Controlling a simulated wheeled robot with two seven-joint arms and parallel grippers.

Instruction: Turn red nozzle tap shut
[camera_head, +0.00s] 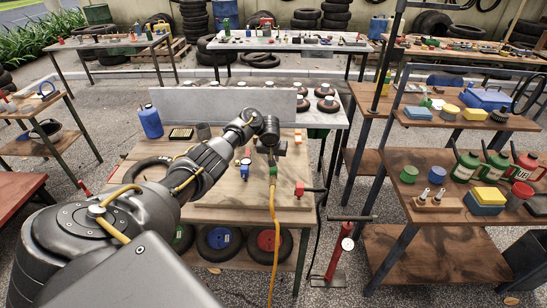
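A small red tap-like fitting (300,189) sits at the right front of the wooden board (225,190) on the middle bench, with a thin part reaching right. A green fitting (273,170) with a yellow hose (275,235) is left of it. A blue fitting (245,170) stands further left, and a small red piece (297,137) is behind. My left arm comes in from the left. My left gripper (271,150) is above and behind the green fitting, apart from the red front fitting. Its fingers are too small to read. My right gripper is not in view.
A grey upright panel (225,103) is behind. A red floor pump (341,250) stands right of the bench. A wooden shelf (440,215) with cans and boxes is at right.

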